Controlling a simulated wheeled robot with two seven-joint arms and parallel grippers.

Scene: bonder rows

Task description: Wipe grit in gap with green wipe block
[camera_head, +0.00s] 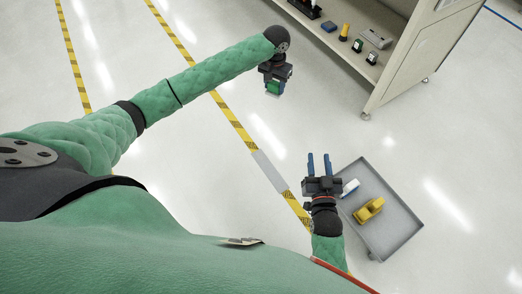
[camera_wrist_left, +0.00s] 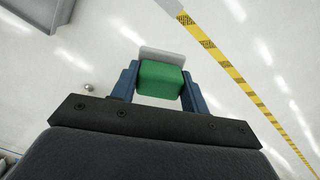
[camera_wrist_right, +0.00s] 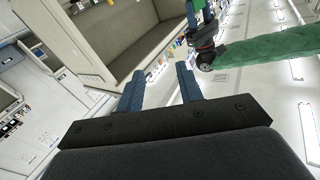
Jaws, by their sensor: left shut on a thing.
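My left gripper (camera_head: 273,88) is shut on the green wipe block (camera_head: 273,87), held above the floor near the cabinet. In the left wrist view, the green block (camera_wrist_left: 160,80) sits between the two blue fingers, with a flat light grey piece (camera_wrist_left: 163,56) at its far side. A grey gap (camera_head: 270,171) breaks the yellow-and-black floor tape (camera_head: 233,119), well apart from the block. I cannot make out grit in it. My right gripper (camera_head: 319,160) is open and empty, between the gap and a grey tray. Its parted fingers (camera_wrist_right: 160,85) show in the right wrist view.
The grey tray (camera_head: 408,234) at lower right holds a yellow tool (camera_head: 369,209) and a white-and-blue item (camera_head: 349,187). A beige cabinet (camera_head: 420,45) with several small items on its shelf stands at upper right. Shiny open floor lies between the tape lines.

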